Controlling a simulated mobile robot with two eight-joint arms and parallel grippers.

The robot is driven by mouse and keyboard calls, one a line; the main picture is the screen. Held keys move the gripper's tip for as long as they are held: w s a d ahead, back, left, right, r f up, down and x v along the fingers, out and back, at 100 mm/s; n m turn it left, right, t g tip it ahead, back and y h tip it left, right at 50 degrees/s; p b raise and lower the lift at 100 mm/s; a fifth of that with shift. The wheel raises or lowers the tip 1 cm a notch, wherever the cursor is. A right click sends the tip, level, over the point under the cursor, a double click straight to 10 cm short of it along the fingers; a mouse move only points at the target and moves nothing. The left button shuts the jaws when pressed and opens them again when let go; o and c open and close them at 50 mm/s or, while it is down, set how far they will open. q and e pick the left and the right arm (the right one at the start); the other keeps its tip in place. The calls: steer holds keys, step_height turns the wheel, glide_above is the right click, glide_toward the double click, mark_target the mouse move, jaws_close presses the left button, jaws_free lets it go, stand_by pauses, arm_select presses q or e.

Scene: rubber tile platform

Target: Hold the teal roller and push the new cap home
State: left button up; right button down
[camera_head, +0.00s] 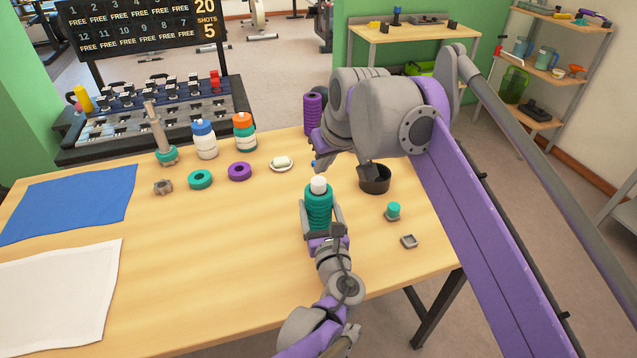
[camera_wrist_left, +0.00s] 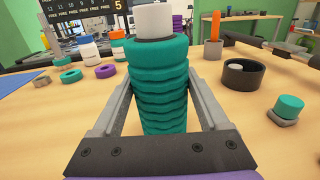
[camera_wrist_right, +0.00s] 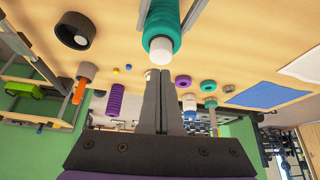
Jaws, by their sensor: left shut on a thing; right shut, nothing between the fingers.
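The teal roller (camera_head: 318,212) stands upright above the table in my left gripper (camera_head: 321,208). Its ridged body shows between the two fingers in the left wrist view (camera_wrist_left: 160,95). A white cap (camera_head: 318,184) sits on its top end and stands proud of the teal edge; whether it is fully seated I cannot tell. In the right wrist view the cap (camera_wrist_right: 160,51) faces my right gripper (camera_wrist_right: 163,73). The right fingers are shut and empty, just beyond the cap, with no clear contact. In the head view my right wrist hides most of these fingers.
A black cup (camera_head: 374,184) with a pale piece inside, a small teal piece (camera_head: 393,209) on a grey base and a grey square tray (camera_head: 409,241) lie right. A purple roller (camera_head: 312,115), bottles (camera_head: 204,140) and rings (camera_head: 200,180) stand behind.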

steer(key=shift+r, duration=0.1)
step_height(320, 180, up, 5)
steer(key=shift+f, duration=0.1)
stand_by(0.3)
stand_by(0.3)
arm_select(q)
steer(key=o, duration=1.4)
